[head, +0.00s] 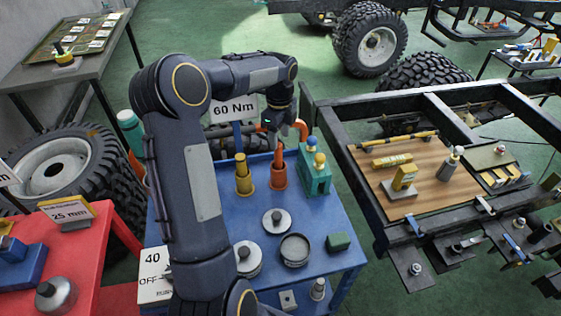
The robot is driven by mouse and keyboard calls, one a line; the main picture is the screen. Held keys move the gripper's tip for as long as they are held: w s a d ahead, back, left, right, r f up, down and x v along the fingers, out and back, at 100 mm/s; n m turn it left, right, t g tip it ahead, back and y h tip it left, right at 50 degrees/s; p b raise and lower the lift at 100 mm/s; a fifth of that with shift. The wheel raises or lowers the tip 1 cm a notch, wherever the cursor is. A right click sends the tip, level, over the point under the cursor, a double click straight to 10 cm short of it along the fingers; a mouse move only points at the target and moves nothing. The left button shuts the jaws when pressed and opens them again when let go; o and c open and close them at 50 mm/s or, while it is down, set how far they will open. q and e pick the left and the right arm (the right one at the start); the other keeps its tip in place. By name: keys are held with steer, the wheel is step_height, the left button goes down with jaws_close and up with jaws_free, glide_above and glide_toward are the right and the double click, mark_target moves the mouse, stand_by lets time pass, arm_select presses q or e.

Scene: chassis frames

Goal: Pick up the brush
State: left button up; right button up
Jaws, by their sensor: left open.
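My left arm rises from the bottom and bends over the blue table (325,228). My left gripper (284,129) is open at the table's far side, above an orange upright piece (279,172) with a thin upper part and wider base. A similar yellow piece (243,178) stands to its left. I cannot tell for certain which thing is the brush; the orange and yellow pieces are both possible. Nothing shows clearly between the fingers, and the fingertips are small and dark. My right gripper is not in view.
A green holder (314,171) with yellow- and blue-topped pieces stands right of the orange piece. Round metal parts (295,249) and a green block (338,242) lie nearer. A black chassis frame (352,178) borders the table's right. A "60 Nm" sign (232,109) stands behind.

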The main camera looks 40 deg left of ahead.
mark_target(278, 153)
arm_select(q)
steer(key=f, duration=0.2)
steer(key=f+p, duration=0.1)
steer(key=f, duration=0.4)
steer(key=shift+a+f+p, duration=0.3)
steer(key=shift+f, duration=0.1)
steer(key=shift+c, duration=0.3)
jaws_close()
